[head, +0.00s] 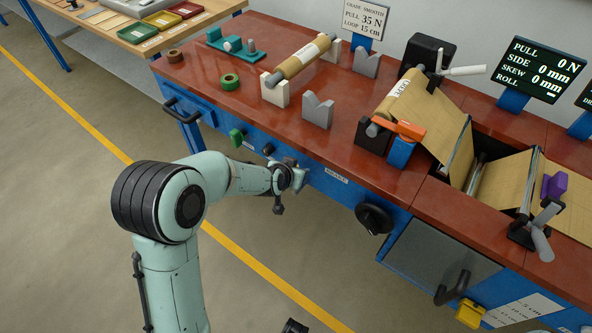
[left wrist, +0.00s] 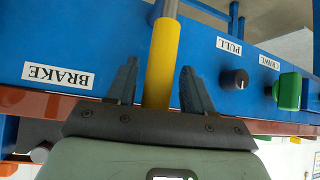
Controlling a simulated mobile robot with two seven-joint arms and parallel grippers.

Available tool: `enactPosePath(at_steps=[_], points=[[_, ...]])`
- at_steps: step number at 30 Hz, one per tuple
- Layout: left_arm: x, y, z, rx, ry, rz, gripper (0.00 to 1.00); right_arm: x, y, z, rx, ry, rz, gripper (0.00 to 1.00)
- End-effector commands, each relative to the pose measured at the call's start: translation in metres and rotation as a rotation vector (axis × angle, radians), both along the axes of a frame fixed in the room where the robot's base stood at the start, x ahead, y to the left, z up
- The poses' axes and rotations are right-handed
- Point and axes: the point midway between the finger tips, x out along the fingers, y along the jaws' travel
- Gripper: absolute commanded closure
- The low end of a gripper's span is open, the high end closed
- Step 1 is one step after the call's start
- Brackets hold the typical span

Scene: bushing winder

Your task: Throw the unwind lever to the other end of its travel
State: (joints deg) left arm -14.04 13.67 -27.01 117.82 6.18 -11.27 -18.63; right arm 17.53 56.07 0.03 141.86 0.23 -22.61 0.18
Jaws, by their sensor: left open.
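A lever with a yellow grip (left wrist: 161,62) and a grey metal shaft stands out from the blue front panel beside the BRAKE label (left wrist: 58,76) in the left wrist view. I take it as the unwind lever, though no label here reads unwind. My left gripper (left wrist: 157,82) is open, with one dark finger on each side of the yellow grip and a gap showing on both sides. In the head view my left gripper (head: 297,178) is at the bench's front panel and hides the lever.
A dark knob (left wrist: 235,79) beside PULL and a green control (left wrist: 288,90) beside CRAWL are on the same panel. A black handwheel (head: 374,218) and a drawer handle (head: 183,110) stick out in front. The red bench top (head: 225,60) lies above. The floor in front is clear.

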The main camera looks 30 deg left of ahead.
Motion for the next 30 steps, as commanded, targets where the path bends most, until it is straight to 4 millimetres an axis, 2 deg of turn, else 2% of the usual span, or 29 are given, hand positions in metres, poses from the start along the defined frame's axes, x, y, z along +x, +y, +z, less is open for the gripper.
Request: enactPosePath(at_steps=[5,8,12,21,30], points=[[-0.002,-0.001,0.002,0.000,0.001,-0.003,0.48,0.000,0.000,0.001,0.000,0.001,0.000,0.57],[-0.008,-0.002,0.010,-0.001,0.000,-0.004,0.48,-0.001,0.000,0.006,0.001,0.005,0.002,0.57],[-0.026,-0.004,0.031,-0.002,-0.002,-0.003,0.48,-0.001,0.000,0.020,0.002,0.014,0.003,0.57],[-0.074,-0.008,0.077,-0.003,-0.002,0.000,0.48,0.016,0.000,0.066,0.002,-0.009,0.003,0.57],[-0.096,-0.010,0.092,-0.001,-0.001,-0.001,0.48,0.025,0.000,0.083,0.002,-0.018,0.003,0.57]])
